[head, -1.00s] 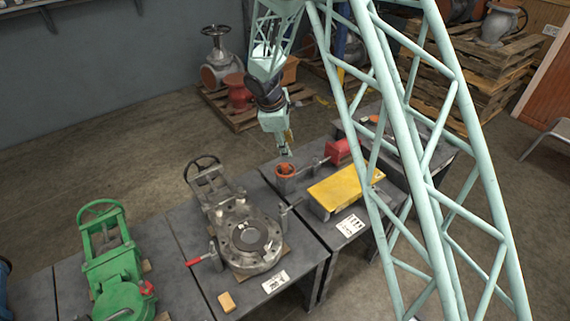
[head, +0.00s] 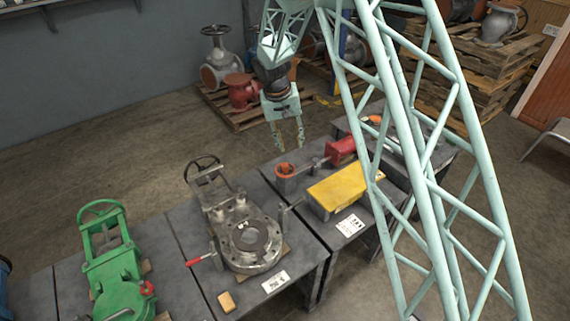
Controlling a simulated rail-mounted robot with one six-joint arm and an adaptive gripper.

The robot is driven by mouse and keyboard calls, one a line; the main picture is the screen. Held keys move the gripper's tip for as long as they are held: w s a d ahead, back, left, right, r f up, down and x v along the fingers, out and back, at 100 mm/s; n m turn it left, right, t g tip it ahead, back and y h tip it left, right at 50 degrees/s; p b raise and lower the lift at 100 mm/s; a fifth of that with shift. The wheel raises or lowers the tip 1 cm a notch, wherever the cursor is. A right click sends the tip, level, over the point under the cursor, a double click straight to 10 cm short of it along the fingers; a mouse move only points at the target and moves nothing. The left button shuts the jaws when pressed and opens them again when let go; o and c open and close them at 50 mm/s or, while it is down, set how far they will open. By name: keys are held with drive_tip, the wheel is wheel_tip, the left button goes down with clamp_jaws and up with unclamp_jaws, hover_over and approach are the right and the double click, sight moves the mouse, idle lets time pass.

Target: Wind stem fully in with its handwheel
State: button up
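My gripper (head: 289,143) points down above and slightly behind the orange handwheel. Its two fingers are spread apart with nothing between them, and the fingertips look clear of the wheel. A grey valve (head: 215,205) with a black handwheel (head: 202,170) lies on the table to the left. A green valve (head: 110,262) with a green handwheel (head: 101,212) lies farther left. Which stem is meant cannot be told.
A yellow block (head: 340,190) lies right of the orange handwheel. The grey valve's red-handled lever (head: 200,259) and a small tan block (head: 226,302) are near the front. Pallets with valves (head: 235,105) stand behind. My lattice arm structure covers part of the right table.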

sight(285, 164)
drive_tip(key=m, duration=0.7)
drive_tip(key=w+a+r+m+g+y, duration=0.1)
drive_tip(key=m, duration=0.5)
drive_tip(key=a+m, duration=0.1)
drive_tip(key=m, duration=0.6)
drive_tip(key=shift+w+r+m+g+y, duration=0.2)
drive_tip(key=shift+m+g+y, duration=0.1)
drive_tip(key=shift+g+y, duration=0.1)
drive_tip(key=shift+f, duration=0.2)
drive_tip(key=shift+f+b, duration=0.7)
drive_tip(key=shift+f, duration=6.05)
drive_tip(key=shift+c, duration=0.7)
drive_tip(key=c, duration=0.7)
